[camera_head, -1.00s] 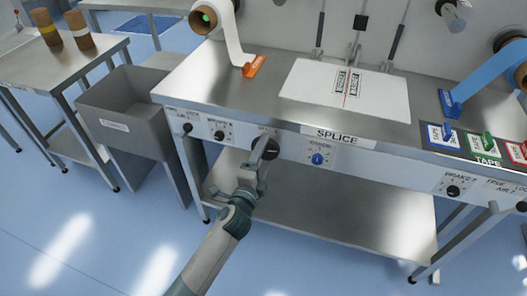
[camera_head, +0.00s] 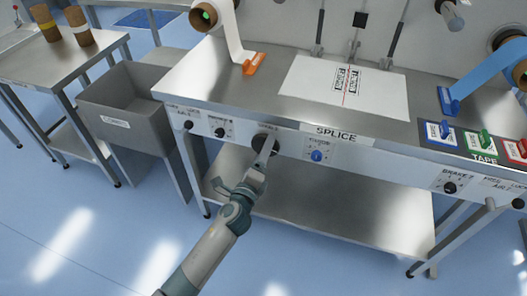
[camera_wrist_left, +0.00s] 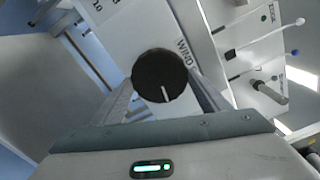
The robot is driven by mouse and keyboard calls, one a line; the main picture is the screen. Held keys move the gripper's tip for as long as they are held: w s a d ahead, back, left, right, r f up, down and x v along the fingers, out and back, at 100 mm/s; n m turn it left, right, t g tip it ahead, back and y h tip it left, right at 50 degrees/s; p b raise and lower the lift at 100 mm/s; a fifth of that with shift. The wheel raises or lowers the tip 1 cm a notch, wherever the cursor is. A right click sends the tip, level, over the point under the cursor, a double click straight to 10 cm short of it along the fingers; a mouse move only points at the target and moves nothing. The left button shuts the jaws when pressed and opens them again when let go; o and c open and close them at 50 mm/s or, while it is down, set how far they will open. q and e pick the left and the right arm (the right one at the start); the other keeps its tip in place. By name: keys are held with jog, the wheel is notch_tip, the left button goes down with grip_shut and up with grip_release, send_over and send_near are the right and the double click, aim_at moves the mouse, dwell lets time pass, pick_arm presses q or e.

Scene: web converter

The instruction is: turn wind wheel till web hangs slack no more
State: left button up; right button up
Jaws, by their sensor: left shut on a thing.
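The wind wheel (camera_head: 264,141) is a round black knob on the bench's front panel, left of the SPLICE label. In the left wrist view the wheel (camera_wrist_left: 160,72) sits between my two fingers beside the word WIND, its white mark pointing toward the gripper body. My left gripper (camera_head: 267,152) is shut on it. A white web (camera_head: 234,38) runs from a brown-cored roll (camera_head: 204,17) down to an orange clamp (camera_head: 254,64). A blue web (camera_head: 484,74) runs to a blue clamp (camera_head: 449,101) at right. I see no clear sag in either. My right gripper is out of view.
A blue knob (camera_head: 317,156) sits right of the wheel, and a smaller black knob (camera_head: 220,132) left of it. A grey bin (camera_head: 135,105) stands at the bench's left. A lower shelf (camera_head: 330,212) is bare.

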pick_arm(q)
jog(key=o, duration=1.1)
jog(key=shift+c, duration=0.2)
jog(key=shift+s, duration=0.1)
jog(key=b+v, duration=0.1)
jog(key=v, duration=1.6)
jog(key=shift+b, duration=0.35)
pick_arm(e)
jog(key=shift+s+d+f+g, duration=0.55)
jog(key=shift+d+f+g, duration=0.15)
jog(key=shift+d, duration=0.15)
pick_arm(q)
jog(key=shift+s, duration=0.1)
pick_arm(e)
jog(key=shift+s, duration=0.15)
